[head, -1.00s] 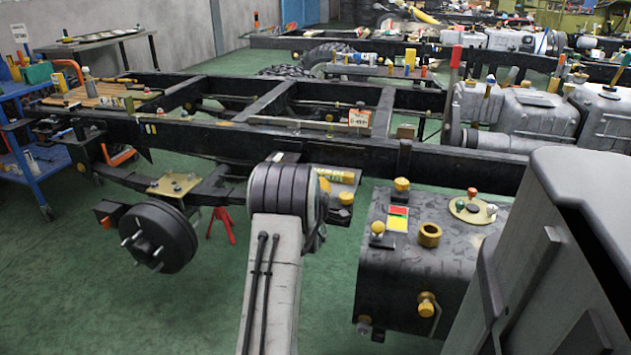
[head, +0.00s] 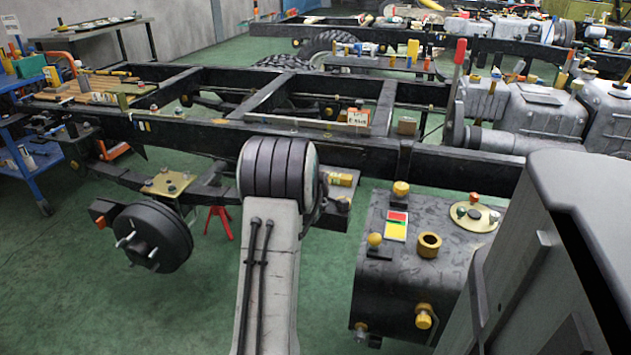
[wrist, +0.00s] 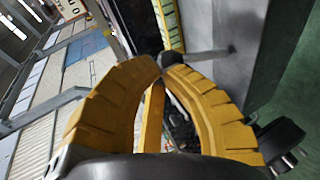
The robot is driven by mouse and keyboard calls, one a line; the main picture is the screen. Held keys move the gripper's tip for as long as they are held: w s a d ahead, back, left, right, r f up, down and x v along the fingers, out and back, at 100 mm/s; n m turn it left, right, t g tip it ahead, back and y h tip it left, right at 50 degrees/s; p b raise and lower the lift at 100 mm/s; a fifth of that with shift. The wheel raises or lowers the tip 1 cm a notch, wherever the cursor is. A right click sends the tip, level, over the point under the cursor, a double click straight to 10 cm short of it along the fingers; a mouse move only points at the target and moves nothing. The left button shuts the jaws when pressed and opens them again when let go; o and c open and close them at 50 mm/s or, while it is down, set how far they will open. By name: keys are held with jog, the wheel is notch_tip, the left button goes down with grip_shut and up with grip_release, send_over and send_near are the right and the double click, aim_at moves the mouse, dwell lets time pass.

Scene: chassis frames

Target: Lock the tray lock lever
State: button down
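In the wrist view a grey rod-like lever (wrist: 205,54) juts leftward from a grey metal face. Its dark end lies at the tips of my gripper (wrist: 164,67). The two yellow ribbed fingers are drawn together at their tips, with a narrow gap behind. I cannot tell whether the tips touch or pinch the lever's end. In the head view my own arm hides the gripper, and I cannot make out the lever there.
A dark tank (head: 400,285) with yellow caps stands right of my arm. A brake drum (head: 150,238) is at left. The black chassis rail (head: 330,153) crosses behind. A blue cart (head: 25,165) stands far left. Green floor is open at lower left.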

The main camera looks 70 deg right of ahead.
jog(key=shift+a+r, duration=0.1)
jog(key=shift+a, duration=0.05)
jog(key=shift+r, duration=0.15)
jog(key=shift+r+p, duration=0.3)
jog(key=shift+r, duration=0.35)
